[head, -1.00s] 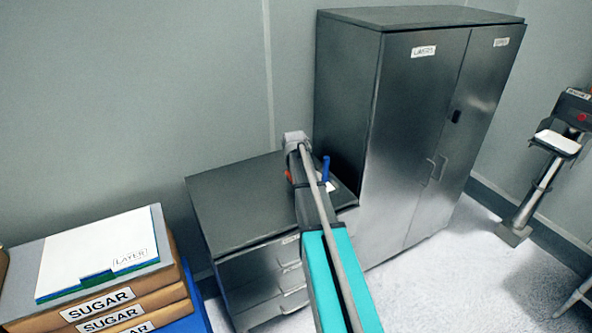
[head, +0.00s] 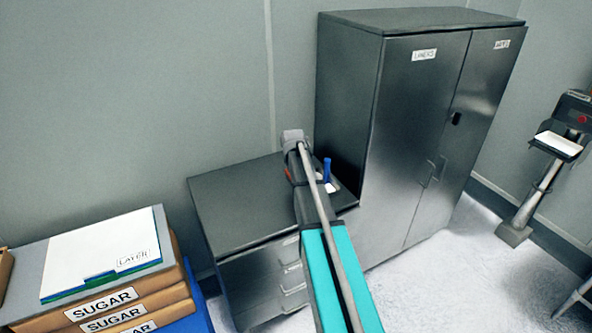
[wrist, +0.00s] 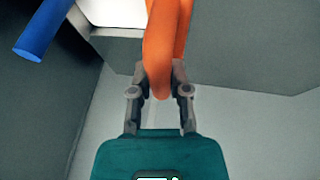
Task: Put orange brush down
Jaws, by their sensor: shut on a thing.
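The orange brush (wrist: 166,40) is between the fingers of my gripper (wrist: 160,84) in the wrist view, and the gripper is shut on it. Only its orange handle shows clearly there; its far end runs out of the picture at the top. In the head view my arm reaches over the dark top of a low drawer cabinet (head: 235,195), and the arm hides most of the gripper and brush. A small orange-red bit shows beside the arm. I cannot tell whether the brush touches the cabinet top.
A blue handle (head: 326,170) stands upright close to the right of my arm; a blue handle (wrist: 42,32) also shows in the wrist view. A tall metal cabinet (head: 425,110) rises at the right. Stacked sugar boxes (head: 110,303) are at lower left. The cabinet top's left part is clear.

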